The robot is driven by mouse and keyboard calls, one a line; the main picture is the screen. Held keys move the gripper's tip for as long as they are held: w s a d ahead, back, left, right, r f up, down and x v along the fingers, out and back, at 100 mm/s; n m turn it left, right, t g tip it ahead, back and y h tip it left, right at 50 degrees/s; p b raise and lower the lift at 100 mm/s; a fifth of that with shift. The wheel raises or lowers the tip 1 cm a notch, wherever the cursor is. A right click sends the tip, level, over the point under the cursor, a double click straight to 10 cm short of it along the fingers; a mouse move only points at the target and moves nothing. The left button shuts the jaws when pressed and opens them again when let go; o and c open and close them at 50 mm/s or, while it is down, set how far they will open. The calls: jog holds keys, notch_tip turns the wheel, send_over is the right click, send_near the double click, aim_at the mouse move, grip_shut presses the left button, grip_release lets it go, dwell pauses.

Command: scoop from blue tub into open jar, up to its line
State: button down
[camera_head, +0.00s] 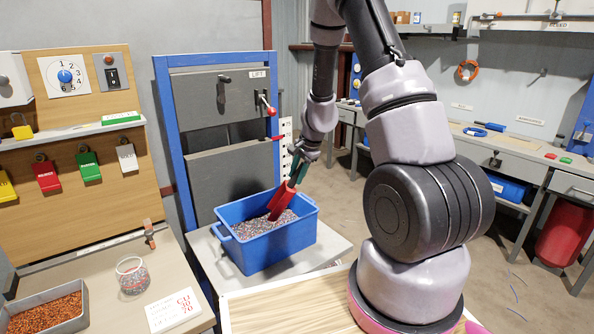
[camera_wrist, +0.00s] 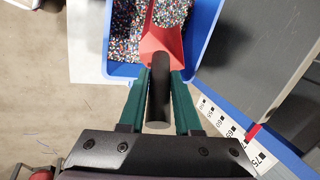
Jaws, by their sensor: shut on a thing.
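The blue tub (camera_head: 257,250) stands on a grey table and holds mixed coloured granules. It also shows in the wrist view (camera_wrist: 204,40). My gripper (camera_head: 299,170) is above the tub, shut on the dark handle of a red scoop (camera_head: 281,201). In the wrist view the green fingers of my gripper (camera_wrist: 160,100) flank the black handle. The scoop (camera_wrist: 161,45) points down into the tub, and granules show at its far end. Whether they lie in it or beyond it is unclear. The open clear jar (camera_head: 132,276) stands on the left table with some granules low inside; its line is not clear.
A white card (camera_head: 173,311) reading "CU 30 70" lies beside the jar. A grey tray (camera_head: 50,309) of orange-brown granules is at the front left. The blue-framed lift panel (camera_head: 218,110) stands close behind the tub. A wooden surface (camera_head: 290,305) lies in front.

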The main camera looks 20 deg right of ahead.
aim_at(289, 204)
jog(key=shift+f, duration=2.8)
jog(key=shift+w+a+f, duration=0.15)
jog(key=shift+a+f, duration=0.6)
jog(key=shift+f, duration=0.1)
jog(key=shift+w+a+f, duration=0.15)
jog(key=shift+a+f, duration=0.6)
jog(key=shift+f, duration=0.05)
jog(key=shift+d+f+y, duration=0.2)
jog(key=shift+f+y, duration=0.1)
jog(key=shift+y, duration=0.1)
notch_tip(289, 204, down, 2)
jog(key=shift+t+y, duration=0.4)
jog(key=shift+y, duration=0.7)
jog(key=s+d+r+m+t+y, duration=0.1)
jog(key=d+r+m+t+y, duration=0.1)
jog(key=d+r+y, duration=0.5)
jog(key=shift+s+d+r+t+y, duration=0.15)
jog(key=shift+s+r+t+y, duration=0.2)
jog(key=shift+y, duration=0.45)
